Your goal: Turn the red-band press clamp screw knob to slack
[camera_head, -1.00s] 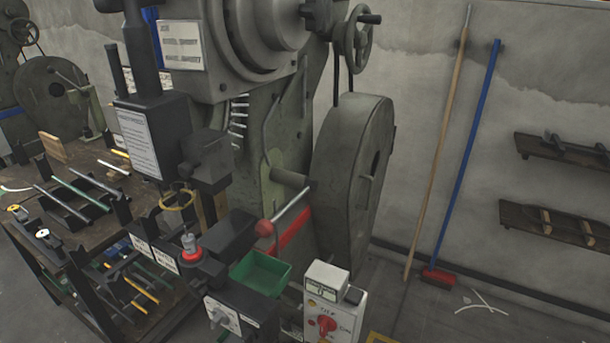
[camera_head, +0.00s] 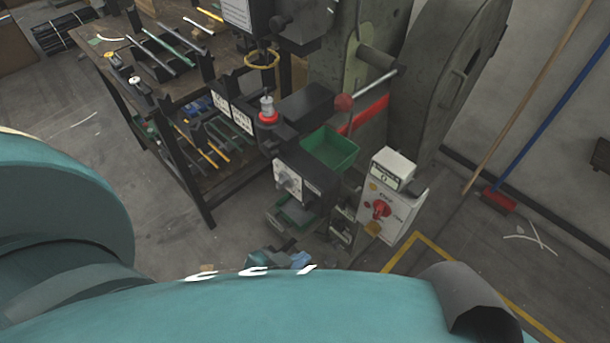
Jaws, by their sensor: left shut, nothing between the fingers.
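The press with the red band (camera_head: 365,115) stands right of centre. On its front, a dark box (camera_head: 318,186) has a white dial plate with a small grey knob (camera_head: 288,182), which looks like the clamp screw knob. The dial marks are too small to read. My left gripper (camera_head: 286,259) seems to be the small dark and blue piece just beyond my teal arm, below the knob and apart from it. My arm hides most of it. It is shut and empty. My right gripper is not in view.
A green bin (camera_head: 330,149) sits beside the dark box. A white switch box (camera_head: 391,205) with a red switch stands to the right. A red-collared tool post (camera_head: 267,109) and a workbench (camera_head: 196,190) with rods are at left. A broom (camera_head: 499,200) leans at right.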

